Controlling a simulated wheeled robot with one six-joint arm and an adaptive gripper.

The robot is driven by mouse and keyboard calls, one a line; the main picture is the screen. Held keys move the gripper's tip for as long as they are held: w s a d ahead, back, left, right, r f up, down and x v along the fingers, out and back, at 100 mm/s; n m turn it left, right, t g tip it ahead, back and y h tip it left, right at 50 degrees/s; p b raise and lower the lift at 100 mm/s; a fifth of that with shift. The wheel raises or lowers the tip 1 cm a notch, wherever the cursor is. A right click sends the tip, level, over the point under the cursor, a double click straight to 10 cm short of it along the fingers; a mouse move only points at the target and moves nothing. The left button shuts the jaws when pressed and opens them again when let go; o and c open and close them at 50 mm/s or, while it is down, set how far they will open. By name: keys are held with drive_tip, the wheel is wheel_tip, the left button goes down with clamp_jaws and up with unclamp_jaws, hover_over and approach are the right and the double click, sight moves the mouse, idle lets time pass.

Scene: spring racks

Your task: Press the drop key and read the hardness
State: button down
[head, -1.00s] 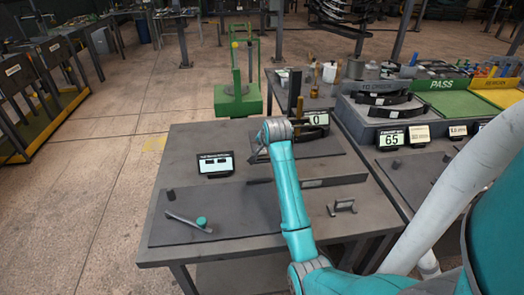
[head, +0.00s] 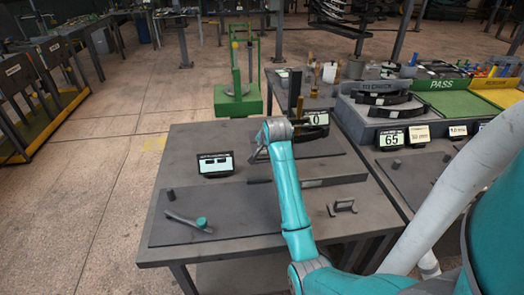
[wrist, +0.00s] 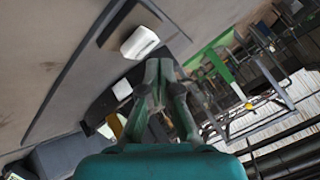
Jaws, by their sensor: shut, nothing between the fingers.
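A dark tester with an upright post (head: 299,112) stands at the back right of the grey table (head: 240,240). I cannot pick out the drop key in either view. My gripper (wrist: 160,78) is shut and empty in the wrist view, pointing at the table area beside a small white block-like thing (wrist: 139,43). In the head view my gripper (head: 256,153) is mostly hidden by the wrist, in front of the tester. I cannot tell whether it touches anything.
A black-framed display (head: 215,164) stands on the table's left. A handle-like tool with a green knob (head: 201,222) lies in front. A bracket (head: 343,207) sits right. A display reading 65 (head: 391,139) and a green PASS tray (head: 450,101) stand on the right bench.

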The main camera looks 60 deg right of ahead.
sight(263, 151)
drive_tip(key=shift+f, duration=0.1)
drive_tip(key=shift+f, duration=0.35)
drive_tip(key=shift+f, duration=0.5)
idle(1.2)
drive_tip(key=shift+r, duration=0.95)
drive_tip(key=shift+r, duration=2.5)
